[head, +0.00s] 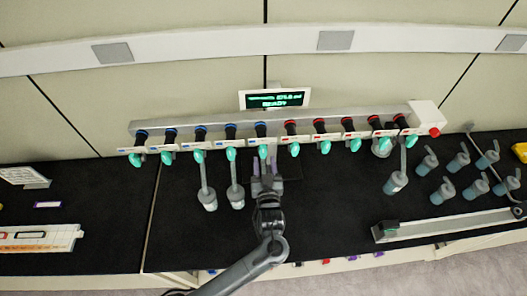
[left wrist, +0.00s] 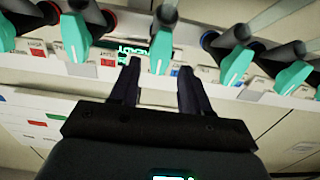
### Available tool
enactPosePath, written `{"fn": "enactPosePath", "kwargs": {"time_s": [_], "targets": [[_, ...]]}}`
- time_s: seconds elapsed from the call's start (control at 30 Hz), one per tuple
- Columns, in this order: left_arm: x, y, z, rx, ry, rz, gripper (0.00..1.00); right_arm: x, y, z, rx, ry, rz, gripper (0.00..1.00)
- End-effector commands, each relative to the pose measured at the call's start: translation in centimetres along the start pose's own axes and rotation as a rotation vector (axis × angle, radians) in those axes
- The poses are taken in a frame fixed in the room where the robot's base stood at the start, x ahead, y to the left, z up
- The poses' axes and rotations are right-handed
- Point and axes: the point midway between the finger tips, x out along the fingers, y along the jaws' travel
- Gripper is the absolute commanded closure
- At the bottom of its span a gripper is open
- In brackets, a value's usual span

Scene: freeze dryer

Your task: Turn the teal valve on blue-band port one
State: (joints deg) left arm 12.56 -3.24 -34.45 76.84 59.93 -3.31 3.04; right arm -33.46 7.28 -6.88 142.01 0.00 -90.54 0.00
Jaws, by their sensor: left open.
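A manifold rail carries a row of ports with teal valves, blue-banded on the left and red-banded on the right. My left gripper (head: 266,168) is open and faces the rail at the rightmost blue-band port (head: 261,129). That port's teal valve (head: 263,152) lies in line with the gap between my fingers. In the left wrist view, this teal valve (left wrist: 161,50) hangs between and just beyond the open fingertips (left wrist: 158,72); contact cannot be told. The port numbers are too small to read. My right gripper is not in view.
Grey flasks hang from two blue-band ports left of my gripper, the nearer one (head: 236,198) close by. Another flask (head: 396,182) hangs at the right. Several loose flasks (head: 443,190) stand on the black bench (head: 320,210). A small display (head: 274,99) stands behind the rail.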

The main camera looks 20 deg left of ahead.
Motion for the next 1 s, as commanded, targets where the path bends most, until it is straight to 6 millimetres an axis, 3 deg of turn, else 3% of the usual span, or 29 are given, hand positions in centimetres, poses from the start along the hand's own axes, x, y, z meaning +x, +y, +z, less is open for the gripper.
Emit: {"fn": "enactPosePath", "kwargs": {"time_s": [0.3,0.7,0.77,1.0], "targets": [[3.6,0.1,-0.1,0.000,-0.001,0.001,0.53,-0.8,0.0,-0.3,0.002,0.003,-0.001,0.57],[4.2,0.0,0.0,-0.001,-0.001,0.001,0.53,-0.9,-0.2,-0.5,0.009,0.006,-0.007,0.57],[4.2,0.0,0.0,-0.001,-0.001,0.001,0.59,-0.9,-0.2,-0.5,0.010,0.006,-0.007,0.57],[4.2,0.0,0.0,-0.001,-0.001,0.001,0.96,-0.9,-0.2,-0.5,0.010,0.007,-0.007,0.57]]}}
